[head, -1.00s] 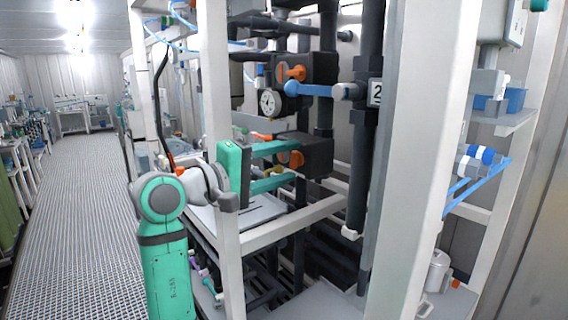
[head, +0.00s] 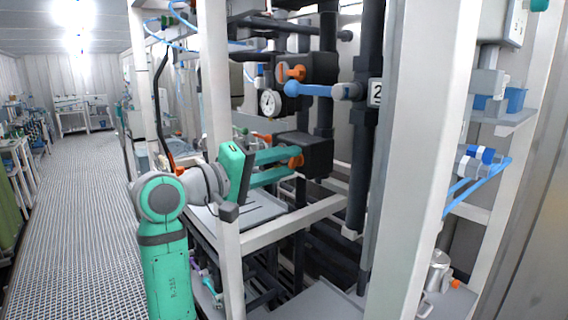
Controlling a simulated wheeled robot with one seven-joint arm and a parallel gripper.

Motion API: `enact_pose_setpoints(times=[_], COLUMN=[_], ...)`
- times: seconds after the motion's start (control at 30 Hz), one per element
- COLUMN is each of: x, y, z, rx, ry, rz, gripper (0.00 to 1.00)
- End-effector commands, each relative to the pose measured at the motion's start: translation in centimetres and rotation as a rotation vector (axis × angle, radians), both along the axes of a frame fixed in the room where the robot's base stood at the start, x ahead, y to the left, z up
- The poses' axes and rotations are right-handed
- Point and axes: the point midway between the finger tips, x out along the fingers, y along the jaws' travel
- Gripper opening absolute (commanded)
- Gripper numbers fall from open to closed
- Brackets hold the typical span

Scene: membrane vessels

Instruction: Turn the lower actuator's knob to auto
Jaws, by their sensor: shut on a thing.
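The lower actuator (head: 316,152) is a dark box on the black pipework, in the middle of the head view. Its orange knob (head: 297,161) faces left and is partly covered by my fingers. My green gripper (head: 294,163) reaches in from the left and is shut on this knob, with one finger above the other and tilted. The knob's markings and exact pointing are too small or hidden to read. The upper actuator (head: 318,68) is above, with its own orange knob (head: 291,73) clear of my gripper.
A white frame post (head: 215,120) stands close beside my wrist, and a wide white post (head: 415,150) is at the right. A round gauge (head: 269,103) and a blue valve handle (head: 312,90) sit above my gripper. The grated aisle (head: 80,210) at left is clear.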

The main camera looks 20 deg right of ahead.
Motion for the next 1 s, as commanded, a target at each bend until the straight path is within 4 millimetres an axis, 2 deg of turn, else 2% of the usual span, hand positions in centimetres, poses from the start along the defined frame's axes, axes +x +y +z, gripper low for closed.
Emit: enact_pose_setpoints(times=[1.0], x=[-0.02], y=[0.0], z=[-0.12], rx=[0.322], ry=[-0.88], rz=[-0.002], gripper=[0.1])
